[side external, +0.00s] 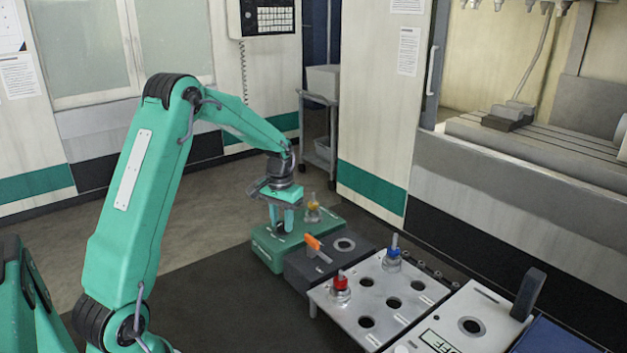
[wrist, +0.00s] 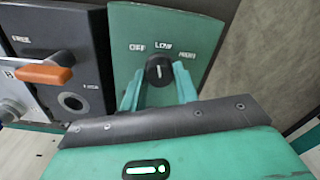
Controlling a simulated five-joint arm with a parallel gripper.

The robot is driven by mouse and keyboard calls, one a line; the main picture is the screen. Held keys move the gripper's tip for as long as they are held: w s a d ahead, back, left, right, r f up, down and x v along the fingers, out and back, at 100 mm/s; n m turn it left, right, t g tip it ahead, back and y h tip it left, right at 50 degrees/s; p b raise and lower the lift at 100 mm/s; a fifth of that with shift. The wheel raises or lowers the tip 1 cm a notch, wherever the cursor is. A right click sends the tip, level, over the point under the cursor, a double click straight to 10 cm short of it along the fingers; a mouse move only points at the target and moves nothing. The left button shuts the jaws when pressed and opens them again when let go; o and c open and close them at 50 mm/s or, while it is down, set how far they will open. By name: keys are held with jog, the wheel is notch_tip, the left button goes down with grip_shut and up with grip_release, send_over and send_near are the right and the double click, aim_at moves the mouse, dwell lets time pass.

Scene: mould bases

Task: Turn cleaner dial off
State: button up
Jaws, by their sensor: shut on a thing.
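The cleaner dial (wrist: 159,70) is a round black knob with a white mark, on a green box (wrist: 205,30) labelled OFF, LOW and HIGH. Its white mark points up, about at LOW. My gripper (wrist: 158,75) is shut on the dial, with one teal finger on each side of it. In the side external view my gripper (side external: 281,226) reaches down onto the green box (side external: 268,260). The fingers mostly hide the dial there.
A dark grey box with an orange lever (side external: 313,242) stands right beside the green box. A yellow-topped piece (side external: 312,208) is close behind my gripper. A silver plate (side external: 385,291) with holes carries red (side external: 341,285) and blue (side external: 394,252) pieces. A white panel (side external: 463,300) is farther right.

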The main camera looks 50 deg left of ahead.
aim_at(282, 223)
jog(key=n, duration=0.8)
jog(key=shift+n, duration=0.4)
jog(key=shift+r, duration=0.1)
jog(key=o, duration=1)
notch_tip(282, 223, up, 7)
jog(key=shift+r, duration=0.35)
